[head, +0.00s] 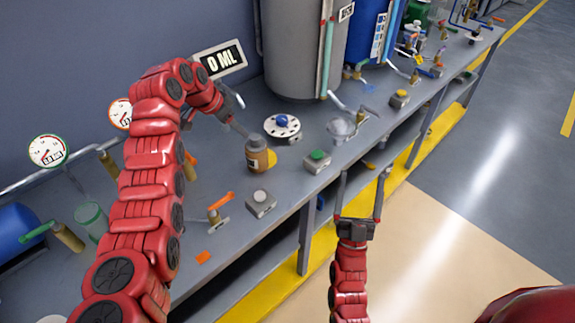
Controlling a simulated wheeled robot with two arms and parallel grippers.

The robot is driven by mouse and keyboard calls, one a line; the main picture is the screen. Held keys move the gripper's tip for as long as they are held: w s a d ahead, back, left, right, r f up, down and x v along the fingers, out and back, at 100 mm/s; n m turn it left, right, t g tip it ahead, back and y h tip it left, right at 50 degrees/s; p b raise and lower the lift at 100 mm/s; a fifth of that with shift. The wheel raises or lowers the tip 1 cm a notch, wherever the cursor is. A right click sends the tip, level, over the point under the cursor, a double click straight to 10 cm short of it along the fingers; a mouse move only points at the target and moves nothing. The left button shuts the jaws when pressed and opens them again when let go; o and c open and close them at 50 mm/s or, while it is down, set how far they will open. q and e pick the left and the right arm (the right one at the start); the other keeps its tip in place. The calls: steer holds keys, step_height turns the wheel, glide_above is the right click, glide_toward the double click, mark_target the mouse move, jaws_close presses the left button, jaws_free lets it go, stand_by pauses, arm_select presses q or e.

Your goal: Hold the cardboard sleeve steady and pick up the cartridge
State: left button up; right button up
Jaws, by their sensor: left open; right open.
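A brown cylinder (257,158) with a dark label and a grey-brown top stands upright on the grey bench. It looks like the cardboard sleeve with the cartridge in it, but I cannot clearly tell the two apart. My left gripper (242,115) is open, just above and behind the cylinder on its left side. One finger points down close to the cylinder's top; I cannot tell if they touch. My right gripper (361,178) is open and empty, its fingers pointing up the picture. It is in front of the bench edge, right of the cylinder and apart from it.
A white disc with a blue knob (283,123), a green-button box (317,160), a grey button box (261,203) and a clear dome (341,128) surround the cylinder. An orange-handled valve (217,208) is nearer. A large grey tank (295,50) stands behind. A display (220,60) reads 0 ML.

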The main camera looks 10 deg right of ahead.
steer(key=shift+o, duration=0.2)
steer(key=w+d+f+g, duration=0.1)
steer(key=w+f+g, duration=0.1)
steer(key=w, duration=0.3)
steer(key=w+d+f+g+y, duration=0.1)
steer(key=w+d+f+g, duration=0.1)
steer(key=w, duration=0.3)
steer(key=shift+d+f+g, duration=0.15)
steer(key=shift+f+g, duration=0.15)
steer(key=n+g+y, duration=1.2)
steer(key=y, duration=0.3)
glide_toward(257, 157)
steer(key=s+d+f, duration=0.1)
steer(key=s+d, duration=0.1)
steer(key=d, duration=0.2)
steer(key=shift+t, duration=0.3)
steer(key=x, duration=1.6)
steer(key=shift+a, duration=0.3)
steer(key=shift+w+a+f, duration=0.15)
steer(key=shift+w+f, duration=0.1)
steer(key=shift+f, duration=0.05)
